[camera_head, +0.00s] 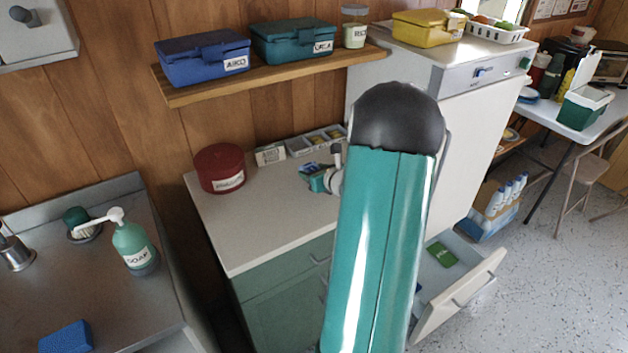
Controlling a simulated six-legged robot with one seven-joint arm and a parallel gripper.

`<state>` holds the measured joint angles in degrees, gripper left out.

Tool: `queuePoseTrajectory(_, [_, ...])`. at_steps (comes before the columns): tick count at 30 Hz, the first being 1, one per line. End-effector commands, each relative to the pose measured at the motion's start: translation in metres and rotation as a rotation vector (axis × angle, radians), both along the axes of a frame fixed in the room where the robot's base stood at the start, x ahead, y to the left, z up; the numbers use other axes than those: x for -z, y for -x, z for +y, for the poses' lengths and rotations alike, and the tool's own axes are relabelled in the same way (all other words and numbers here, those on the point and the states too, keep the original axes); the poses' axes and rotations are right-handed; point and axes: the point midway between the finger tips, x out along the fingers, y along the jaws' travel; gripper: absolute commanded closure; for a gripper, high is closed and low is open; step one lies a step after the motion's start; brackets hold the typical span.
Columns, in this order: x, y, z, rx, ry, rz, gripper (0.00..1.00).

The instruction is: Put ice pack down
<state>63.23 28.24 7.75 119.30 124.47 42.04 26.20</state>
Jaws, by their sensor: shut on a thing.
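My gripper (322,179) is over the white counter (262,230), partly hidden behind my large teal arm link. It is shut on a small blue-teal thing that I take to be the ice pack (315,184). Only a little of it shows, and its outline is hard to tell from the gripper. I cannot tell whether it touches the counter top.
A dark red tin (220,168), a small carton (270,154) and a divided grey tray (316,141) stand on the counter. A shelf (270,81) with boxes hangs above. A white fridge (468,120) stands right; an open drawer (463,297) juts out below.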

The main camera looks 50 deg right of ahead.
Motion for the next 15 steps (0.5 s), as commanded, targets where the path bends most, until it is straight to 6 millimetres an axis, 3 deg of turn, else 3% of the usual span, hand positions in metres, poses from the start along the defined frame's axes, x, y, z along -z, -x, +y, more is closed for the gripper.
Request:
queuePoseTrajectory(6, [0.031,-0.002,0.000,0.001,-0.004,0.000,0.77])
queuePoseTrajectory(15, [0.033,-0.002,0.000,-0.001,-0.001,0.000,0.77])
